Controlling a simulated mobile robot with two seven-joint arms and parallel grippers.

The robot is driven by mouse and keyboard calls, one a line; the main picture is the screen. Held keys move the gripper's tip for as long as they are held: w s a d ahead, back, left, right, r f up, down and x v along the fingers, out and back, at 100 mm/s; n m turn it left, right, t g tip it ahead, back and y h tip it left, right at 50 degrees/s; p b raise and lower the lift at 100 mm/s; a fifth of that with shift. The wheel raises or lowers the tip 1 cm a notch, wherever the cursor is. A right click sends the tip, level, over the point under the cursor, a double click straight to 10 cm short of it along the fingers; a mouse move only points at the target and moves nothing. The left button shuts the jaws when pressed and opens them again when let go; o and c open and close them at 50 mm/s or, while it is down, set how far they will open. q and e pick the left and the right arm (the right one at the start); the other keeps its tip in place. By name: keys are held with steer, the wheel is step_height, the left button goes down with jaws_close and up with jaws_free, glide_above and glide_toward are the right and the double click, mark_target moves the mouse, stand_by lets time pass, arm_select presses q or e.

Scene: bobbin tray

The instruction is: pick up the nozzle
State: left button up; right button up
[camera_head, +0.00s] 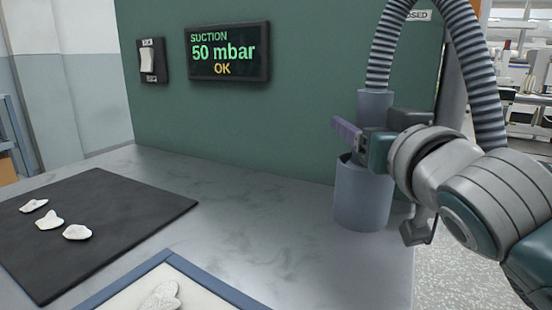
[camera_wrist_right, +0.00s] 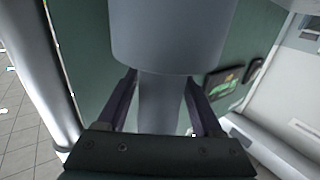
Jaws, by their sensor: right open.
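The nozzle (camera_head: 375,103) is a grey cylinder at the end of a ribbed grey hose (camera_head: 384,45). It stands upright at a wider grey cylindrical holder (camera_head: 362,205). My right gripper (camera_head: 345,130) is open at the nozzle, just above the holder, and hides part of it. In the right wrist view the two purple fingers of the right gripper (camera_wrist_right: 160,95) stand on either side of the narrower grey nozzle (camera_wrist_right: 166,105). The wider holder (camera_wrist_right: 166,40) fills the top of that view. I cannot tell whether either finger touches. My left gripper is out of view.
A black mat (camera_head: 130,215) with several small white pieces lies at the left of the grey table (camera_head: 270,205). A blue-rimmed tray (camera_head: 165,258) holds a white piece at the front. A green panel (camera_head: 300,110) with a suction display (camera_head: 228,52) stands behind. The table between is clear.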

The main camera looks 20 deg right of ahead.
steer(key=shift+w+d, duration=0.15)
steer(key=shift+w, duration=0.45)
jaws_close()
